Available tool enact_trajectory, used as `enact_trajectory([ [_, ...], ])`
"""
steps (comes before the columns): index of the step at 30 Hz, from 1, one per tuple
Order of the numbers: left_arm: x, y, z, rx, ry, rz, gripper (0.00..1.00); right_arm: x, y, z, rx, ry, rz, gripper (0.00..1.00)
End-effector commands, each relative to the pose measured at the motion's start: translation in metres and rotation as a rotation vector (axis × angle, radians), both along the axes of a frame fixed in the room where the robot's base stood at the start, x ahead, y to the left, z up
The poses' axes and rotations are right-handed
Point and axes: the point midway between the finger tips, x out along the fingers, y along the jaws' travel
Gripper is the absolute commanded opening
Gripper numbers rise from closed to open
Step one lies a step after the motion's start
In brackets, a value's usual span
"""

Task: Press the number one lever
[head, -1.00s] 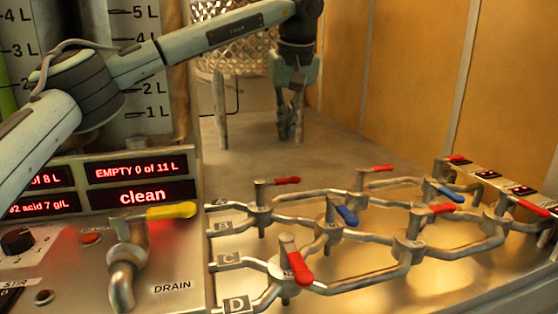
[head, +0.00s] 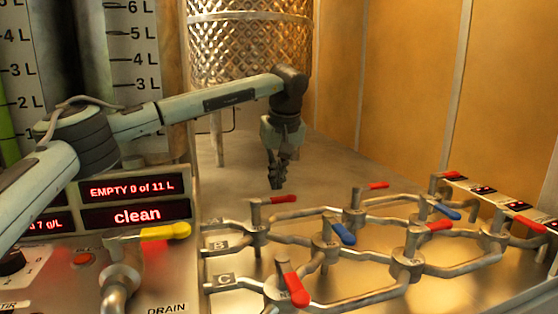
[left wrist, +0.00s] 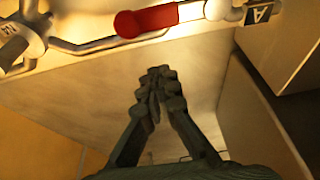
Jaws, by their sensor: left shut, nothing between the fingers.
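Several valve levers sit on a metal pipe network. A red lever (head: 284,199) is on the valve nearest row A; it also shows, with a white end, at the top of the left wrist view (left wrist: 150,20). Other levers are a front red one (head: 296,290), a blue one (head: 343,233) and another red one (head: 378,185). I cannot read which is number one. My left gripper (head: 277,183) points down, shut and empty, just behind and above the row A red lever, apart from it. Its closed fingers also show in the left wrist view (left wrist: 158,75). My right gripper is out of view.
A control panel with red displays (head: 136,215) and a yellow drain handle (head: 165,231) stands at left. A quilted metal tank (head: 250,50) is behind. Small switches (head: 483,190) line the right edge. The bench behind the pipes is clear.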

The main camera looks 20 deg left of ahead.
Motion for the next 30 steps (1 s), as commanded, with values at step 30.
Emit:
enact_trajectory([
  [30, -0.035, -0.024, -0.001, -0.001, 0.001, -0.047, 0.0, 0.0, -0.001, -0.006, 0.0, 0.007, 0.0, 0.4],
])
